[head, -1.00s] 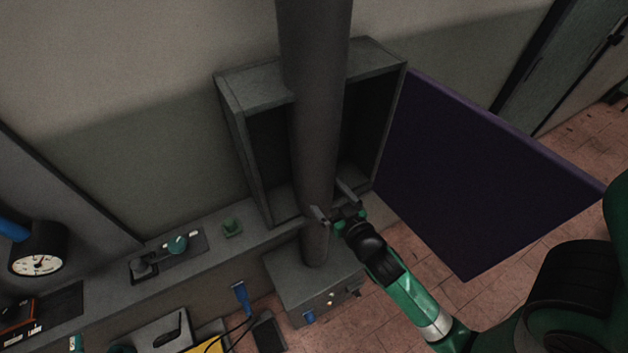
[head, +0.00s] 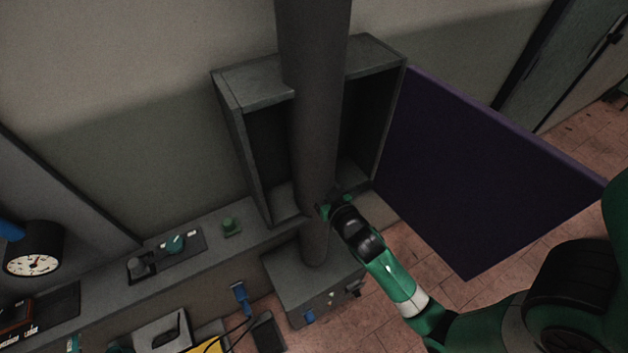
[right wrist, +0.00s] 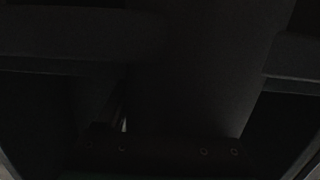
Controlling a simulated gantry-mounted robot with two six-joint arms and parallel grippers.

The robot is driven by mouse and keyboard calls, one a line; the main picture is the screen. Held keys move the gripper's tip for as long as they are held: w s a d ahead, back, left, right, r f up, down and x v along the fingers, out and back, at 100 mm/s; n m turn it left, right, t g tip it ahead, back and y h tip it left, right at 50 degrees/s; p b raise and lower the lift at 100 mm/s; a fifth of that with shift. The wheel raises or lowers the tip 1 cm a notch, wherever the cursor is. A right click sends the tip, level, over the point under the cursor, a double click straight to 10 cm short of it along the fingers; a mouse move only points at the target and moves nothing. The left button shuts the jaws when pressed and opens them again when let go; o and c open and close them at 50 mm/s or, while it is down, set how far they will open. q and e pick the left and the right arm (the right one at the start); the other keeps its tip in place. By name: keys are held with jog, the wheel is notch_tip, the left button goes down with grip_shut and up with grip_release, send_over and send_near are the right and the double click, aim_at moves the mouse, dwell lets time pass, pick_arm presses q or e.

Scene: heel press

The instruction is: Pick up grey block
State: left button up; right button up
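I cannot make out a grey block in either view. The grey open-fronted cabinet (head: 238,95) stands against the wall, and its dark inside is partly hidden. My right gripper (head: 324,207) is at the lower front of the cabinet in the head view, with its fingers mostly hidden. The right wrist view is very dark. It shows pale finger edges far apart in the bottom corners, so the right gripper (right wrist: 155,166) looks open, with nothing seen between them. Dark horizontal edges and a dark upright shape fill the rest of that view. My left gripper is not in view.
A purple door panel (head: 480,175) stands open to the cabinet's right. Tiled floor (head: 410,235) shows beneath the arm.

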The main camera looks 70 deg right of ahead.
grip_shut()
notch_tip(320, 180, up, 10)
jog(key=p, duration=0.4)
jog(key=shift+r, duration=0.1)
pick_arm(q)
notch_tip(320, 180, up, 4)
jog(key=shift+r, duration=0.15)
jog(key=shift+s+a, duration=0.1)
